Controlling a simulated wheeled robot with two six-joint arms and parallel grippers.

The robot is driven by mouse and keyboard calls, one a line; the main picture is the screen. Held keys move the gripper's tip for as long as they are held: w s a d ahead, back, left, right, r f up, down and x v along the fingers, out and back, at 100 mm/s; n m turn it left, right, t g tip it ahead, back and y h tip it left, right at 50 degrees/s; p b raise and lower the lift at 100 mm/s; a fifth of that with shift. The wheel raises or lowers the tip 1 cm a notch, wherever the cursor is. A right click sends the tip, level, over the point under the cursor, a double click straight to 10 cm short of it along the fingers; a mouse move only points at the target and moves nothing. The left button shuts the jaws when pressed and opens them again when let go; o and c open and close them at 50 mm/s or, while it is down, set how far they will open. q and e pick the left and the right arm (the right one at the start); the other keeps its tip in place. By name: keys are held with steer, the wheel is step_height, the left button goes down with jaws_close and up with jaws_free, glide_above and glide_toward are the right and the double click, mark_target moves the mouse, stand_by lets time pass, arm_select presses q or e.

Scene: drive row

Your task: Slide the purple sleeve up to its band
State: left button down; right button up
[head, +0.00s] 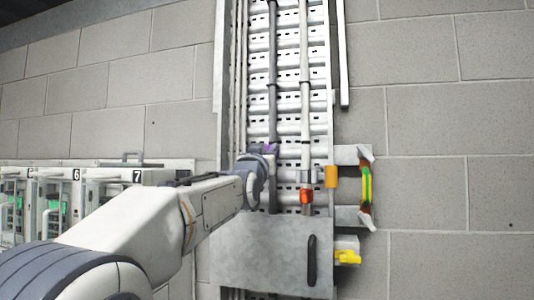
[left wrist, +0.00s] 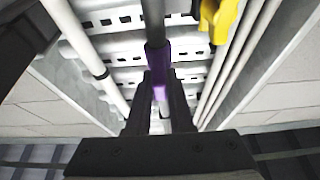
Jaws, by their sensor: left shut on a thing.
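The purple sleeve (head: 270,148) is on the dark grey vertical pipe (head: 272,115), left of centre in the metal tray. My left gripper (head: 268,160) is at the sleeve, and its wrist hides part of it in the head view. In the left wrist view the purple sleeve (left wrist: 160,78) runs down between the two dark fingers of my left gripper (left wrist: 160,98), which are shut on it. A narrow dark band (head: 272,85) shows on the same pipe well above the sleeve. My right gripper is not in view.
A lighter pipe (head: 305,110) with a red-orange sleeve (head: 306,195) stands to the right. An orange piece (head: 331,176), a bracket with a green-yellow part (head: 367,185) and a yellow valve handle (head: 347,257) are further right. A metal cover (head: 265,250) is below. Numbered cabinets (head: 135,205) stand left.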

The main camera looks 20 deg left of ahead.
arm_select(q)
steer(key=shift+s+r, duration=0.15)
steer(key=shift+r, duration=0.25)
steer(key=c, duration=0.8)
jaws_free()
steer(key=shift+f, duration=0.15)
steer(key=shift+s+f+b, duration=0.35)
steer(key=shift+f+b, duration=0.05)
steer(key=shift+b, duration=0.2)
steer(key=b+v, duration=0.6)
steer(key=v, duration=0.3)
steer(key=shift+s+b, duration=0.25)
steer(key=shift+b, duration=0.1)
